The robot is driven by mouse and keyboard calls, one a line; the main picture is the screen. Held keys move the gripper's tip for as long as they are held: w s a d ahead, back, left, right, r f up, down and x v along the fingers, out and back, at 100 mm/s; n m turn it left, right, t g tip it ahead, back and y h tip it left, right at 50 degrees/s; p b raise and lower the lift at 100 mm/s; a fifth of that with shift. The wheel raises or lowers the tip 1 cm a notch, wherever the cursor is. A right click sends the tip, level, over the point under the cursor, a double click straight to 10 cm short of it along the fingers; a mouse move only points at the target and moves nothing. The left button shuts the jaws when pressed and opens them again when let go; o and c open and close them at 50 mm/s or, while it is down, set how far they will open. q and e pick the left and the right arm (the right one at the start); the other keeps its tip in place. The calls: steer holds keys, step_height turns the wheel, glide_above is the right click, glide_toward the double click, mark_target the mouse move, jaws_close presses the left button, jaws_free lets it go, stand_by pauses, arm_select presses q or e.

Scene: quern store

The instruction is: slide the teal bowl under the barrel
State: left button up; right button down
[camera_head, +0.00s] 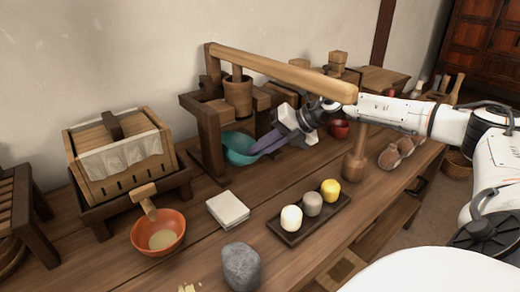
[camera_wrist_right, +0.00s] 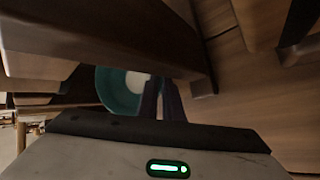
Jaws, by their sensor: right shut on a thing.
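The teal bowl (camera_head: 236,146) is low at the front of the wooden press stand, beside its front post. The small wooden barrel (camera_head: 238,97) sits higher in the stand, under the long lever beam. The bowl shows below the barrel in the head view; I cannot tell whether it is directly beneath. My right gripper (camera_head: 259,149) reaches in from the right, its purple fingers shut on the bowl's right rim. In the right wrist view the bowl (camera_wrist_right: 112,92) is next to the fingers (camera_wrist_right: 161,88), partly hidden by dark wood. My left gripper is not in view.
The stand's post (camera_head: 211,148) is close left of the bowl. A wooden mallet (camera_head: 355,155) stands right of my gripper. Nearer are a dark tray (camera_head: 309,219) with three lumps, a pale stack (camera_head: 228,209), a grey stone (camera_head: 241,266) and an orange bowl (camera_head: 172,222).

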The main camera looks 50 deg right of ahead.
steer(key=shift+w+d+r, duration=0.15)
steer(key=shift+d, duration=0.85)
steer(key=c, duration=1.9)
jaws_free()
steer(key=shift+r, duration=0.1)
steer(key=shift+o, duration=0.3)
steer(key=shift+d, duration=0.2)
steer(key=a+v, duration=0.1)
steer(key=v, duration=0.8)
steer(key=shift+s+r, duration=0.4)
steer(key=shift+s, duration=0.05)
steer(key=shift+a, duration=0.1)
